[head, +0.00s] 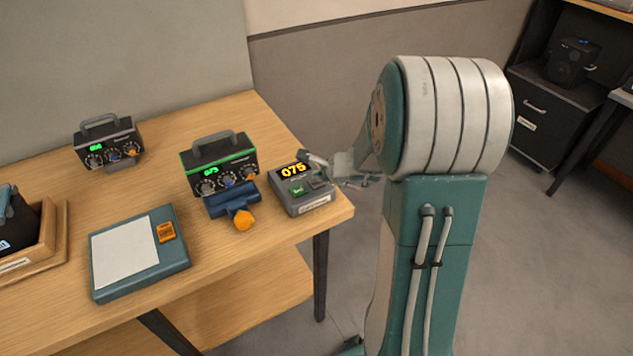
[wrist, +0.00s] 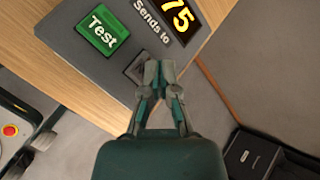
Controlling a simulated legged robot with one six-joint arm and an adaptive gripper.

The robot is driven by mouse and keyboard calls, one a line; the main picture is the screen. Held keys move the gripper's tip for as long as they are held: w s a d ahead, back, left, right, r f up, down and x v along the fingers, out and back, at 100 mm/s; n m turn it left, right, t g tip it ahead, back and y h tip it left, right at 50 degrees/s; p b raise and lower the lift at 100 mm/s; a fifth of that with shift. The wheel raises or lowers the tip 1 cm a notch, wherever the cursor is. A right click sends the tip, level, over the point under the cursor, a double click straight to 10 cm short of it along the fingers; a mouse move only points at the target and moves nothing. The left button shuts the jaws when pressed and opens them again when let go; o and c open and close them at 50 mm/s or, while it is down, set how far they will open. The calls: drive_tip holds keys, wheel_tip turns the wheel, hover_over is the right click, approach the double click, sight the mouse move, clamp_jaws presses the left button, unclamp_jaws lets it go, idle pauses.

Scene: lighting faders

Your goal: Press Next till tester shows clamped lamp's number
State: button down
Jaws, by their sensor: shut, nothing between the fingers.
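The tester (head: 302,190) is a grey box near the table's right front corner. Its display (head: 293,170) reads 075 in yellow, and a green Test button (head: 298,190) is below it. In the wrist view the Test button (wrist: 103,30) and the words "Sends to" show, with part of the display (wrist: 179,17). My gripper (wrist: 158,66) is shut and empty, its tips over a dark button (wrist: 139,68) beside Test. Its label is hidden, and I cannot tell whether they touch. The clamped lamp (head: 218,165) has a green-lit edge, a readout that looks like 075, and a blue clamp (head: 232,200) with an orange knob.
Another lamp box (head: 108,145) with a green readout stands at the back left. A blue pad (head: 139,252) with a white sheet and orange tag lies in front. A wooden tray (head: 52,238) is at the far left. The table edge is close to the tester.

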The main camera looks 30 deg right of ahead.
sight(319, 183)
drive_tip(key=shift+r, duration=0.35)
drive_tip(key=shift+r, duration=2.55)
